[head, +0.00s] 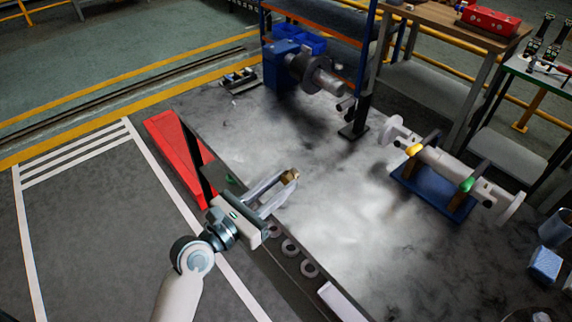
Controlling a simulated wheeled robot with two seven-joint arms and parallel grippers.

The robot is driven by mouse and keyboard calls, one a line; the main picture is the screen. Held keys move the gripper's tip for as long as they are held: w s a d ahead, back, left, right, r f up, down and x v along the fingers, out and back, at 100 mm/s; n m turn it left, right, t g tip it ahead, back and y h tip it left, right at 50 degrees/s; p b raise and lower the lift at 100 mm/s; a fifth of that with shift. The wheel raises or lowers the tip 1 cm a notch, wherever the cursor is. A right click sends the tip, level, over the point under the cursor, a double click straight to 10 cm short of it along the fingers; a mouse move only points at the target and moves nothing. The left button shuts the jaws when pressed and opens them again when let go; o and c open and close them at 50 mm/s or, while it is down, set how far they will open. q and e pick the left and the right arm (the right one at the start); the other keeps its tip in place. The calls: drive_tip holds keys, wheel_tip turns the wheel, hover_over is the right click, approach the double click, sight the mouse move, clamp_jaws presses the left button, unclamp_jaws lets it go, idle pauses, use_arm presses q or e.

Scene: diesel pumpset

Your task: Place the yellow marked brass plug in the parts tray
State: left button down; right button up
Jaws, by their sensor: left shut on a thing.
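My left gripper (283,188) reaches in from the lower left over the near left part of the grey metal table (235,125). Its two long fingers are shut on a small brass plug (290,175) at their tips. The plug is brown-gold and partly covered by the fingers; no yellow mark can be made out on it. I cannot tell whether it touches the tabletop. No thing in view is clearly the parts tray. My right gripper is not in view.
A pipe assembly with yellow and green handles (440,165) stands on a blue base at the right. A blue machine with a grey shaft (290,68) is at the back. Several grey rings (290,247) lie along the near edge. The table's middle is clear.

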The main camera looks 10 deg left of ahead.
use_arm(q)
drive_tip(key=shift+w, duration=0.1)
